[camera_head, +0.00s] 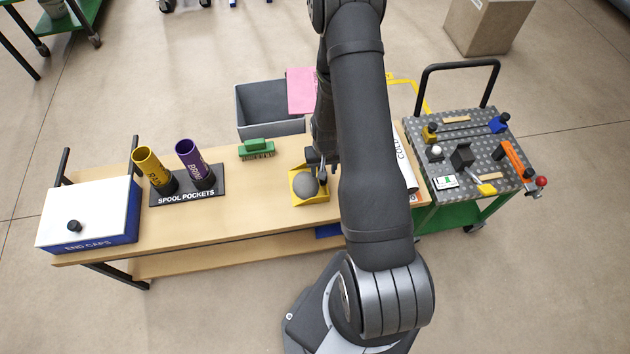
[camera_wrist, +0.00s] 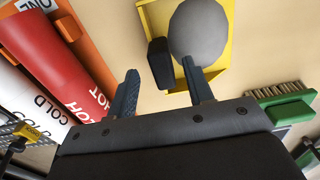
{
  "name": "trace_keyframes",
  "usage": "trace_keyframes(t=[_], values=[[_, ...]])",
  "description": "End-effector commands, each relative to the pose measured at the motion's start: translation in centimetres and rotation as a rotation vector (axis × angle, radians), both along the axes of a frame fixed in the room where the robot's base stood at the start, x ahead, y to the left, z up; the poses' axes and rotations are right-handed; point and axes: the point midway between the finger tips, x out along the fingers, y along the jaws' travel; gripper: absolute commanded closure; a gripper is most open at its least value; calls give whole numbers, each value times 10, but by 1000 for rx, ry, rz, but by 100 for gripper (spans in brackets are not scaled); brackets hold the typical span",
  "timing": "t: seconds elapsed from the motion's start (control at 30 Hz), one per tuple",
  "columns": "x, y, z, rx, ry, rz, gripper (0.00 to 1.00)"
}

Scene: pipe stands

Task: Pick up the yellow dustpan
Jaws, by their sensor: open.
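The yellow dustpan (camera_head: 322,191) sits on the wooden bench with a grey ball (camera_head: 306,186) in it. It also shows at the top of the wrist view (camera_wrist: 216,70), with the ball (camera_wrist: 200,30) covering much of it. In the head view my arm hides most of the gripper.
A green brush (camera_head: 257,149) lies left of the dustpan. Farther left are a spool holder (camera_head: 188,186) with yellow and purple tubes and an end-caps box (camera_head: 90,212). Red and white pipes (camera_wrist: 60,65) lie on the other side. A tool cart (camera_head: 470,150) stands at right.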

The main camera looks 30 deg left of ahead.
Motion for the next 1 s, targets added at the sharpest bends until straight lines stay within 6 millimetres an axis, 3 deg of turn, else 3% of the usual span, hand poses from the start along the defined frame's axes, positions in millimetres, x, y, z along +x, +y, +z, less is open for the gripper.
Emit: trace_keyframes(t=[0.3,0.6,0.87,1.0], values=[[-1,3,-37,0,1,0,53],[-1,4,-40,1,1,0,53],[-1,3,-40,1,1,0,100],[-1,4,-40,1,1,0,100]])
